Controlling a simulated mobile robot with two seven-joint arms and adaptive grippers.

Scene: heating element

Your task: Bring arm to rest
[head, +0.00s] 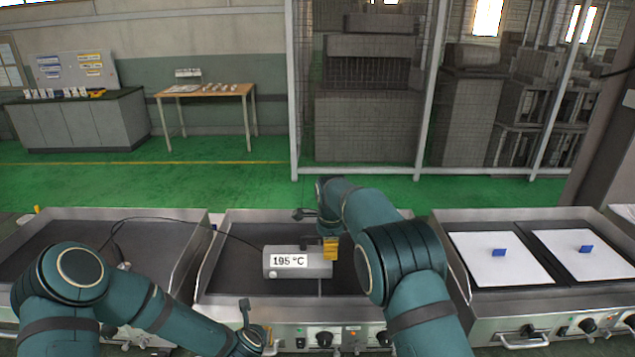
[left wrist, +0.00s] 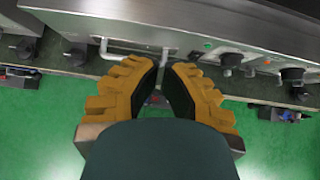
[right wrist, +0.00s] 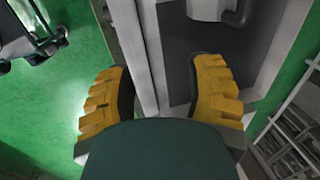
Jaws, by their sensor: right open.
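My right arm reaches over the middle heating station. The device's light body and dark handle (right wrist: 240,14) show at the top there, beyond the fingertips. My left arm is folded low at the front left of the head view. In the left wrist view the left gripper (left wrist: 164,68) has fingertips close together with a narrow gap and nothing visible between.
The middle station's tray wall (head: 207,272) surrounds the device. A black cable (head: 150,219) runs from it to the left station. White plates with blue blocks (head: 498,252) lie on the right station. Knobs (left wrist: 292,76) and bar handles line the front near my left gripper.

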